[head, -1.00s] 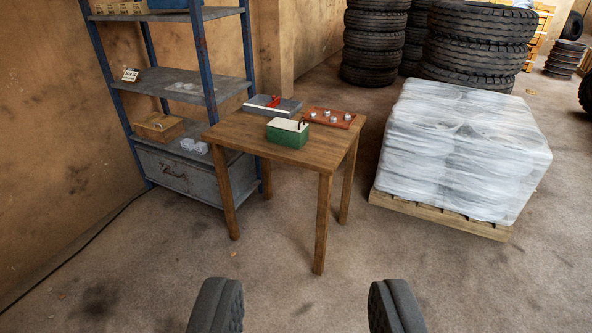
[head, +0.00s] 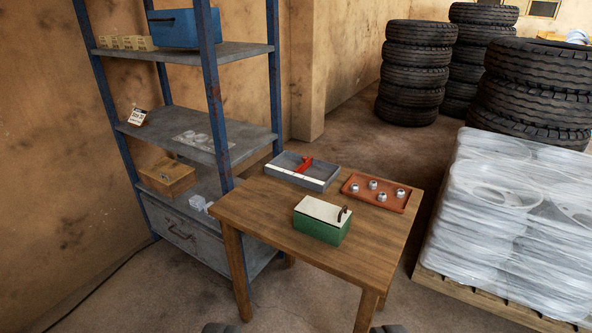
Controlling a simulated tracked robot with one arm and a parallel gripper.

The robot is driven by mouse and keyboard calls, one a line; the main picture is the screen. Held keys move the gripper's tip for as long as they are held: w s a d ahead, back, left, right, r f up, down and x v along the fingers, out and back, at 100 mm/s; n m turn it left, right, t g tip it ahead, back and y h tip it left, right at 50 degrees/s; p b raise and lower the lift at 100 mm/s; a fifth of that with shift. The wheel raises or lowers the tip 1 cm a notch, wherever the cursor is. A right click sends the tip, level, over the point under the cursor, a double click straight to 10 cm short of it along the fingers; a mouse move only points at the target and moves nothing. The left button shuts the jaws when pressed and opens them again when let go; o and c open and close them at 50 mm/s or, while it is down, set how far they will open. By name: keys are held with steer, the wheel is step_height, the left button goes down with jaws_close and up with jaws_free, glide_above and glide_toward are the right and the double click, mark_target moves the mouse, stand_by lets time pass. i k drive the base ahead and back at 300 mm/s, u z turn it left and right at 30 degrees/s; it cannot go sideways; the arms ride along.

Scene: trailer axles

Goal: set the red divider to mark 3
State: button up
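The red divider (head: 304,164) stands across a grey tray (head: 327,182) with a pale front rim, at the back left of the wooden table. It sits near the middle of the tray. Marks on the rim are too small to read. My gripper (head: 305,328) shows only as two dark fingertips at the bottom edge, set wide apart with nothing between them. It is open and well short of the table.
A green box with a white lid (head: 322,219) and an orange tray (head: 375,193) holding several metal pieces share the wooden table (head: 270,215). A metal shelf (head: 240,148) stands close on the left. A wrapped pallet (head: 520,210) stands right. Tyre stacks (head: 415,75) are behind.

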mark_target(307, 163)
steer(key=u, duration=0.15)
steer(key=i, duration=1.55)
steer(key=u, duration=0.35)
steer(key=i, duration=1.3)
steer(key=u, duration=0.15)
